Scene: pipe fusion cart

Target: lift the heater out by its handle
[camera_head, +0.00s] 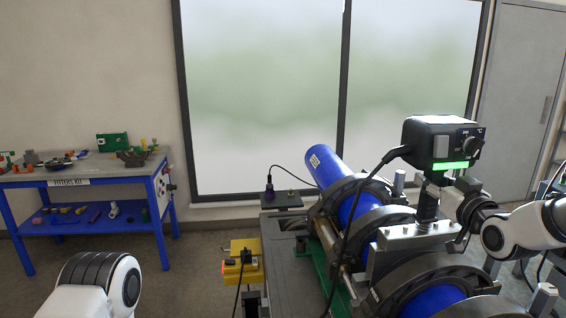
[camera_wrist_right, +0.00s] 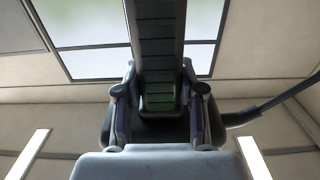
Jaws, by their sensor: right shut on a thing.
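The heater (camera_head: 436,140) has a black control box with a lit green display and a knob, above an upright dark ribbed handle (camera_head: 428,203). Below the handle, a grey metal block sits among the pipe clamps; the heating plate itself is not clearly seen. My right gripper (camera_head: 434,186) comes in from the right and is shut on the handle just under the box. In the right wrist view the ribbed handle (camera_wrist_right: 158,40) runs between the two fingers of my right gripper (camera_wrist_right: 160,98). My left arm shows at the lower left, with its gripper out of view.
Blue pipe (camera_head: 352,192) lies in dark ring clamps (camera_head: 345,188) on the cart, close around the heater. A black cable hangs from the box across the clamps. A yellow box (camera_head: 243,262) stands left of the cart. A blue workbench (camera_head: 90,181) is at far left.

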